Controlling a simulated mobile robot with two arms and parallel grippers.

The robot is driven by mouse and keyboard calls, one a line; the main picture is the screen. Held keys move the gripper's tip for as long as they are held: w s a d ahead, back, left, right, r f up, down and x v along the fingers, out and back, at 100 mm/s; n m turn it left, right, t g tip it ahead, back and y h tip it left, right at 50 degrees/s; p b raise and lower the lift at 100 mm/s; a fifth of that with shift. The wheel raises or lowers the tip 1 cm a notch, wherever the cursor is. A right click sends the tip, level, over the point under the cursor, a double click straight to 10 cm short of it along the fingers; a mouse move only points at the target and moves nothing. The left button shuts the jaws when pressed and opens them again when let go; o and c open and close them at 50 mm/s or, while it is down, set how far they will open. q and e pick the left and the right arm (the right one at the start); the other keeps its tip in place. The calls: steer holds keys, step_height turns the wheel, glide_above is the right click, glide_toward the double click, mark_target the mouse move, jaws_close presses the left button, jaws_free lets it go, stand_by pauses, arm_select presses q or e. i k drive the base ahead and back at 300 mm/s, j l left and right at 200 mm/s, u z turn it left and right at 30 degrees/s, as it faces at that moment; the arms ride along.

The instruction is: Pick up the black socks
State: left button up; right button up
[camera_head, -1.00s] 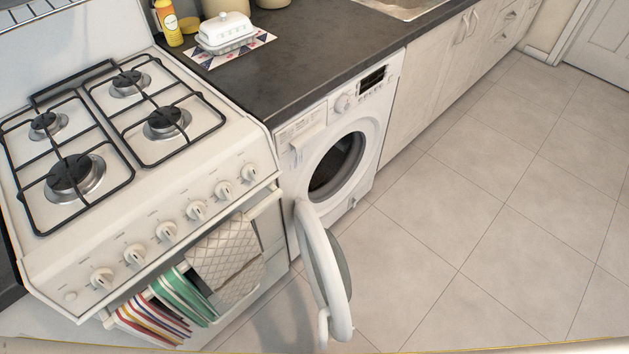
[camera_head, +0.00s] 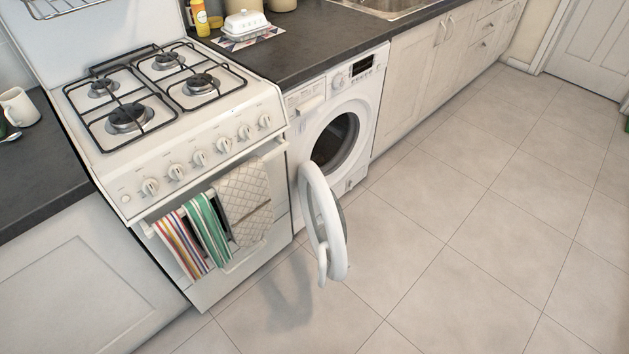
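No black socks are visible. A white washing machine (camera_head: 363,107) stands under the dark counter, right of the stove. Its round door (camera_head: 322,222) is swung open toward the floor in front. The drum opening (camera_head: 336,143) is dark and I cannot make out anything inside it. Neither of my grippers is in view.
A white gas stove (camera_head: 190,150) stands left of the washer, with striped towels (camera_head: 195,238) and a quilted cloth (camera_head: 244,200) on its front rail. Cream cabinets (camera_head: 425,75) run to the right. The tiled floor (camera_head: 480,220) is clear. A white mug (camera_head: 20,107) sits far left.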

mark_target(318, 160)
steer(key=k+u, duration=0.1)
steer(key=u, duration=0.8)
steer(key=k+j+u, duration=0.1)
steer(key=u, duration=0.35)
steer(key=k+j+u, duration=0.1)
steer(key=u, duration=0.35)
steer(key=l+u, duration=0.35)
steer(key=k+l+u, duration=0.3)
steer(key=l+u, duration=0.35)
steer(key=l, duration=0.15)
steer(key=k+l+u, duration=0.35)
steer(key=i+j, duration=0.05)
steer(key=i, duration=0.05)
